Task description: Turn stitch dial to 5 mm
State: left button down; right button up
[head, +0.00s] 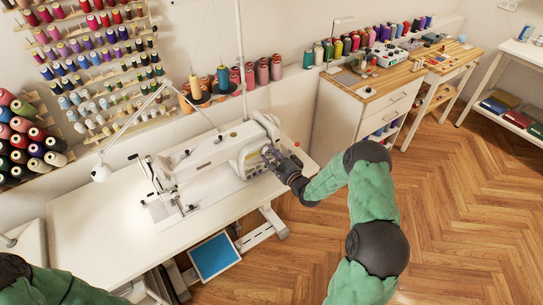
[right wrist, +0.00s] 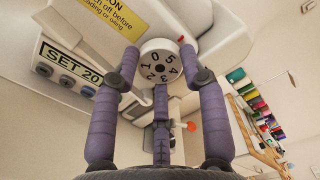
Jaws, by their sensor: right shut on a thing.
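The stitch dial (right wrist: 158,60) is a pale round knob with black digits 0 to 5 on the end of the white sewing machine (head: 215,158). A small red mark (right wrist: 181,38) sits by its upper right edge in the right wrist view. The 5 appears to be the digit nearest the mark; I cannot tell whether they line up exactly. My right gripper (head: 273,158) is at the machine's right end. In the right wrist view its purple-grey fingers (right wrist: 160,72) are closed around the dial's rim. My left gripper is out of view.
The white sewing table (head: 100,235) carries the machine, with a lamp (head: 101,172) at its left. A wooden-topped cabinet (head: 345,115) stands to the right. The wooden floor in front is open.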

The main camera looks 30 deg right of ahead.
jog(key=o, duration=1.2)
jog(key=shift+d, duration=0.15)
jog(key=shift+c, duration=0.2)
jog(key=shift+s, duration=0.1)
jog(key=s, duration=1.1)
jog(key=shift+s+d, duration=0.35)
jog(key=shift+d, duration=0.05)
